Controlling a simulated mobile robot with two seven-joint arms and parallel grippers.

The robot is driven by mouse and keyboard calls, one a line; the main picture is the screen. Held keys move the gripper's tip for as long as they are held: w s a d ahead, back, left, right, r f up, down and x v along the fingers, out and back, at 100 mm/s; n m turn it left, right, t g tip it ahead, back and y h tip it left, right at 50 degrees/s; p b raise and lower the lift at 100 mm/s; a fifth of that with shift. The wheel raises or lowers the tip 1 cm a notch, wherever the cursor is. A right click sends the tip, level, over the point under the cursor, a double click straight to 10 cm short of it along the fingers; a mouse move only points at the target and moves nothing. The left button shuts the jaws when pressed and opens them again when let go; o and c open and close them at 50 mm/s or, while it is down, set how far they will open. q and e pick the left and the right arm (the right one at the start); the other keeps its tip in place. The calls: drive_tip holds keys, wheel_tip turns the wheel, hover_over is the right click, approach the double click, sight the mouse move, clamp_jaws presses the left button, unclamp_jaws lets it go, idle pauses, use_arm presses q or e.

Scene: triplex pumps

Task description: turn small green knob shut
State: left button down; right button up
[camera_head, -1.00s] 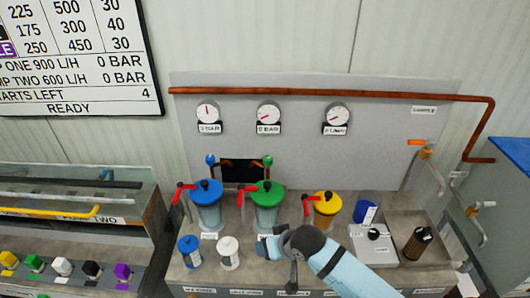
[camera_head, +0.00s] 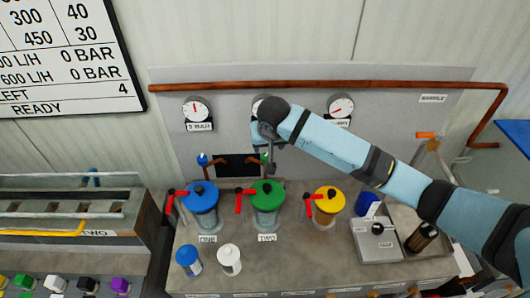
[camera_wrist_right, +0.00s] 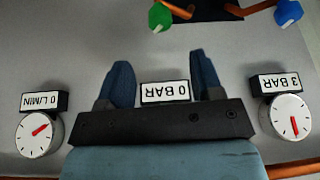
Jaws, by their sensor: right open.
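The small green knob (camera_wrist_right: 160,15) shows at the top of the right wrist view, on a copper pipe end beside a dark opening. In the head view the small green knob (camera_head: 264,158) is partly hidden by my right gripper (camera_head: 270,158). My right gripper is in front of the middle gauge, above the big green-lidded jar (camera_head: 267,199). In the right wrist view its two fingers (camera_wrist_right: 163,78) are apart with nothing held; the knob lies beyond the tips, apart from them. My left gripper is not in view.
A small blue knob (camera_head: 202,159) sits left of the dark opening (camera_head: 236,167). Blue-lidded (camera_head: 203,203) and yellow-lidded (camera_head: 326,205) jars with red handles flank the green one. Gauges (camera_wrist_right: 38,134) and a copper pipe (camera_head: 230,86) are on the panel. The bench front has free room.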

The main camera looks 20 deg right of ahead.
sight(266, 156)
drive_tip(key=p+x, duration=0.1)
drive_tip(key=x, duration=0.8)
drive_tip(key=shift+w+d+f, duration=0.1)
drive_tip(key=shift+w+f, duration=0.2)
drive_tip(key=shift+f, duration=0.15)
drive_tip(key=shift+s+r, duration=0.1)
drive_tip(key=shift+c, duration=0.4)
drive_tip(key=c, duration=0.8)
